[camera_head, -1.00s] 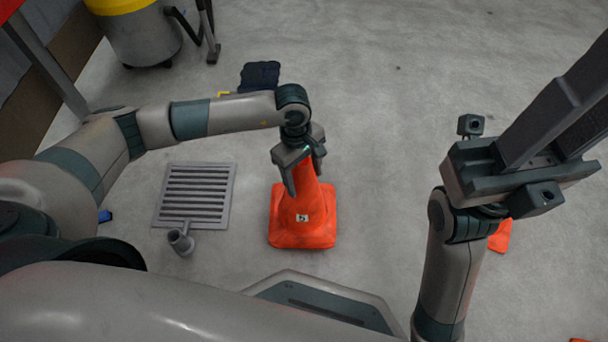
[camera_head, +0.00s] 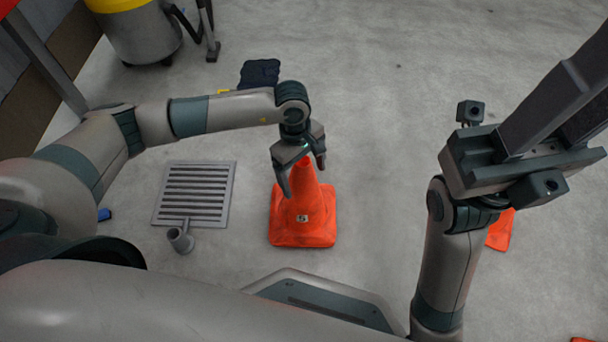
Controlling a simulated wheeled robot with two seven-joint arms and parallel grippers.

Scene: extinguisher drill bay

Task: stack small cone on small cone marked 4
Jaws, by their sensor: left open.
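An orange cone (camera_head: 305,223) stands upright on the floor near the middle, with a small white label whose figure is too small to read surely. Its base edge looks thick; I cannot tell whether one cone or nested cones stand there. My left gripper (camera_head: 303,180) points down over the cone's top, open, with a finger on each side and a gap showing. Part of another orange thing (camera_head: 500,231), likely a cone, shows behind my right arm. My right gripper (camera_head: 572,105) is raised close to the camera, its fingers running toward the upper right edge; its opening is unclear.
A dark folded item (camera_head: 260,73) lies behind my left forearm. A grey drum with a yellow top (camera_head: 137,32) stands at the back left. Floor at the back right is clear.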

